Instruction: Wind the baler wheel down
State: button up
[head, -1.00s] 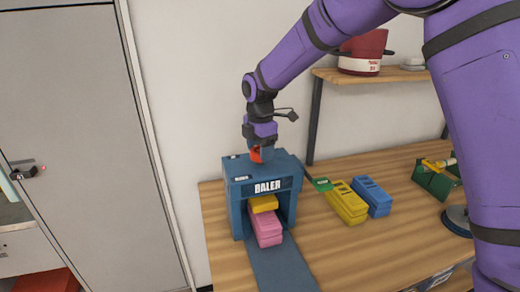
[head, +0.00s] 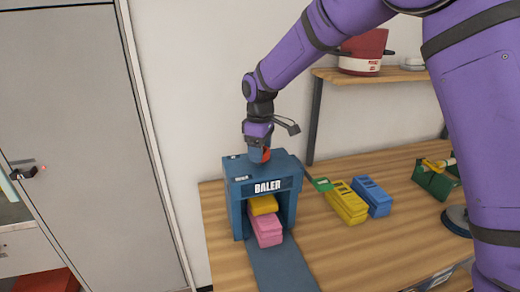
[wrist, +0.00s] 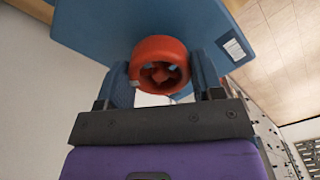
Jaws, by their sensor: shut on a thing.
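The blue baler (head: 262,187) stands on the wooden table with its front opening facing me. A yellow block (head: 263,204) sits in the opening above pink blocks (head: 266,231). The red-orange baler wheel (head: 266,155) is on top, mostly hidden by my gripper (head: 259,153). In the wrist view the wheel (wrist: 159,50) shows as a ring with spokes. My gripper (wrist: 160,88) comes from above and its two fingers are shut on the wheel's sides.
Yellow blocks (head: 346,202) and blue blocks (head: 373,196) lie to the right of the baler. A green holder (head: 437,180) stands further right. A shelf (head: 400,75) holds a red pot (head: 362,52).

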jog(key=m, duration=0.5)
jog(key=shift+m, duration=0.3)
jog(key=m, duration=0.4)
jog(key=shift+m, duration=0.3)
jog(key=m, duration=1.3)
jog(key=shift+m, duration=0.3)
jog(key=m, duration=0.9)
jog(key=shift+m, duration=2.2)
